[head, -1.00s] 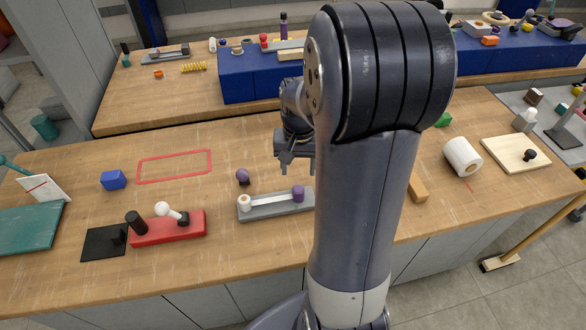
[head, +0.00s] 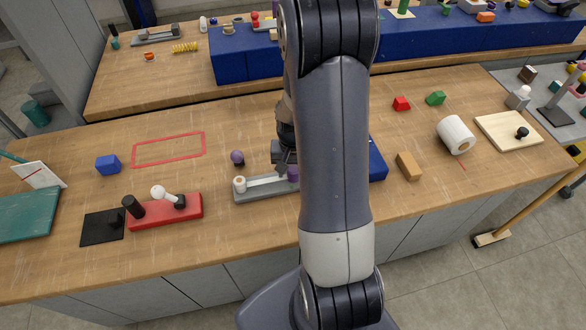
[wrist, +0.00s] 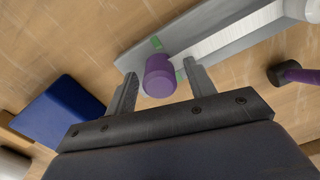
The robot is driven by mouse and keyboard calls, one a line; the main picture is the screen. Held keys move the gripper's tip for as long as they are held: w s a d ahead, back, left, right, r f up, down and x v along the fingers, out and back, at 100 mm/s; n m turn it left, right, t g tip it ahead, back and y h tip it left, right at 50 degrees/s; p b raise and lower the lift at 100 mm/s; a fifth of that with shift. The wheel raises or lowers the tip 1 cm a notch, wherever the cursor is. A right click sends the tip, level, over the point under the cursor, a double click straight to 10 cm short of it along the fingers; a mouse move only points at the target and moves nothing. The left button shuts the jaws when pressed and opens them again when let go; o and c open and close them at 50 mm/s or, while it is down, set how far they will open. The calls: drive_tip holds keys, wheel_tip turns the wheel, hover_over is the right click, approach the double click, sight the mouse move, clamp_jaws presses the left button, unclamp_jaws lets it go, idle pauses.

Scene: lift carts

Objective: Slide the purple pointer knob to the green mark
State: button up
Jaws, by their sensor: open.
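The purple knob (wrist: 159,76) is a short upright cylinder on a grey slide base (wrist: 140,52) with a pale strip. In the head view the knob (head: 293,173) shows at the base's right end, partly covered by my arm. A green mark (wrist: 156,42) lies on the base beside the knob, and a second green patch shows on the knob's other side. The knob's foot is hidden, so I cannot tell its exact alignment. My gripper (wrist: 161,70) is open, one finger on each side of the knob in the wrist view; contact is not clear.
A white knob (head: 239,184) stands at the slide's left end. A purple ball-topped piece (head: 237,157) stands just behind it. A blue block (wrist: 60,112) lies to the left in the wrist view. A red base (head: 165,213) with a lever stands left of the slide.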

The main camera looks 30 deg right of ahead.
drive_tip(key=shift+c, duration=0.5)
clamp_jaws()
